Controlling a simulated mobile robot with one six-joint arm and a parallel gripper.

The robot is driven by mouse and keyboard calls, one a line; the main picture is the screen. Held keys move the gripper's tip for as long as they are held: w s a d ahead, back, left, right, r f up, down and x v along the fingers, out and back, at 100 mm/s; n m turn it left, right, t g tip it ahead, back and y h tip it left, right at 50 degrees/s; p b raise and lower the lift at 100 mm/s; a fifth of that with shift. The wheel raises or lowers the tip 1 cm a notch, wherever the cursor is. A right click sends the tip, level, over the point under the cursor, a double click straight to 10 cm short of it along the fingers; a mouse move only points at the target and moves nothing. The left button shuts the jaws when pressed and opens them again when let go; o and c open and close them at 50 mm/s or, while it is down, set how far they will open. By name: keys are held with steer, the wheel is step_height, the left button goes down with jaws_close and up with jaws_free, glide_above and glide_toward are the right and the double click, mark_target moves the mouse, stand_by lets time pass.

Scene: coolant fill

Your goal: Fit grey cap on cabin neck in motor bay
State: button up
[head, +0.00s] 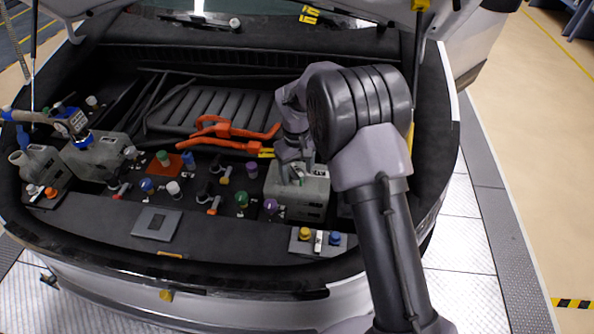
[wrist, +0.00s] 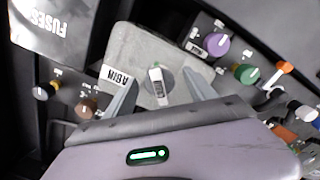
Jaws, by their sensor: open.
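The cabin tank is a pale grey block in the motor bay; its bare front shows in the head view (head: 300,205). In the wrist view its top (wrist: 137,48) carries a label, partly cut off, reading "ABIN". A round grey cap (wrist: 158,86) with a pale raised grip sits over the tank top. I cannot tell how firmly it sits on the neck, which is hidden beneath it. My gripper (wrist: 163,90) is open, one finger on each side of the cap with gaps showing. In the head view my gripper (head: 294,165) is low over the tank.
A dark box marked "FUSES" (wrist: 52,28) is close by in the wrist view. A purple cap (wrist: 217,43) and a green cap (wrist: 246,73) stand to the right. Orange cables (head: 225,132) run behind the tank. A tray (head: 300,244) with coloured caps sits in front.

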mark_target(296, 170)
step_height(296, 170, up, 18)
steer(key=p, duration=0.5)
steer(key=shift+a+f, duration=0.15)
steer(key=shift+f, duration=0.1)
steer(key=s+d+r+m+t+y+b, duration=0.1)
steer(key=s+d+r+m+t+b, duration=0.15)
steer(key=s+r, duration=0.4)
steer(key=s+d+r+m+t+y+b, duration=0.1)
steer(key=s+d+r+m+b, duration=0.25)
steer(key=s, duration=0.65)
steer(key=s+d+f+m+t+b, duration=0.1)
steer(key=s+f+m, duration=0.1)
steer(key=s, duration=0.5)
steer(key=s+d+f+m+t+b, duration=0.1)
steer(key=s+f+m+b, duration=0.1)
steer(key=s+f, duration=0.2)
steer(key=s, duration=0.3)
steer(key=shift+s+f, duration=0.3)
